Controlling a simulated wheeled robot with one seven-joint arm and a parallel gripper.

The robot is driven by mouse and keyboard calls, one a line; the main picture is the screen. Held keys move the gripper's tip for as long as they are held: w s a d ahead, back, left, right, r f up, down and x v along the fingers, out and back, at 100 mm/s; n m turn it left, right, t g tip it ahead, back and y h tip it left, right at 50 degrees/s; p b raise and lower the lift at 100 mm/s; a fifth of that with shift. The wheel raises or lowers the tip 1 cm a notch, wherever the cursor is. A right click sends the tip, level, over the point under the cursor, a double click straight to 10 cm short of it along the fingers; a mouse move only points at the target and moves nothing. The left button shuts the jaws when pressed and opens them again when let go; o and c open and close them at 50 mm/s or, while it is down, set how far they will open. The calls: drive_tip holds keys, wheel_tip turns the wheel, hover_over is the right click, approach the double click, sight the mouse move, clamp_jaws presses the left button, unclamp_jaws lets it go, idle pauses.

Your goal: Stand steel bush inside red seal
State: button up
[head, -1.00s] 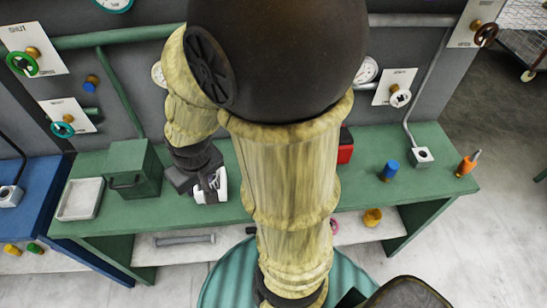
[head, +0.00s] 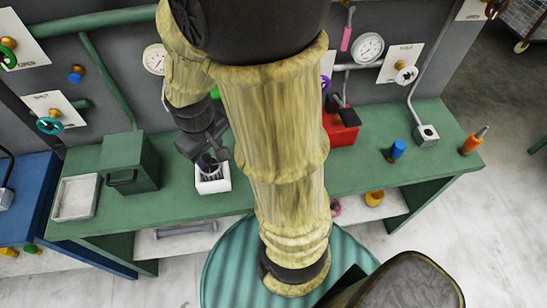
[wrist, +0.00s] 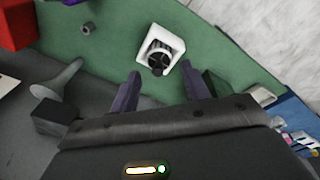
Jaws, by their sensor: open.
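A small grey cylinder with a hole, which looks like the steel bush (wrist: 87,29), stands on the green bench in the wrist view. It is hidden behind my arm in the head view. A pinkish ring (head: 335,207) sits on the shelf under the bench, partly hidden by my arm. I cannot tell whether it is the red seal; no other red ring shows. My gripper (wrist: 157,88) is open, its two dark fingers apart with nothing held between them. In the head view my gripper (head: 208,160) is over the white block, well left of the ring.
The white block (wrist: 172,38) with a dark ribbed inside stands on the bench. A green box (head: 130,165) and grey tray (head: 76,198) are to its left. A red box (head: 342,133), blue cylinder (head: 397,150) and orange piece (head: 473,141) stand to the right.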

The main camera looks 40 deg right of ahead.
drive_tip(key=w+d+f+n+g+h+b, duration=0.5)
drive_tip(key=d+f+n, duration=0.3)
drive_tip(key=d, duration=0.3)
drive_tip(key=shift+w+d+n+h+b, duration=0.15)
drive_tip(key=shift+w+n+h+b, duration=0.35)
drive_tip(key=shift+n, duration=0.3)
drive_tip(key=x, duration=1.1)
drive_tip(key=shift+s+f, duration=0.1)
drive_tip(key=shift+f, duration=0.05)
drive_tip(key=shift+s+d+f, duration=0.15)
drive_tip(key=shift+d+f, duration=0.1)
drive_tip(key=shift+f, duration=0.1)
drive_tip(key=shift+p+x, duration=0.4)
drive_tip(key=shift+x, duration=2.25)
drive_tip(key=shift+d, duration=0.1)
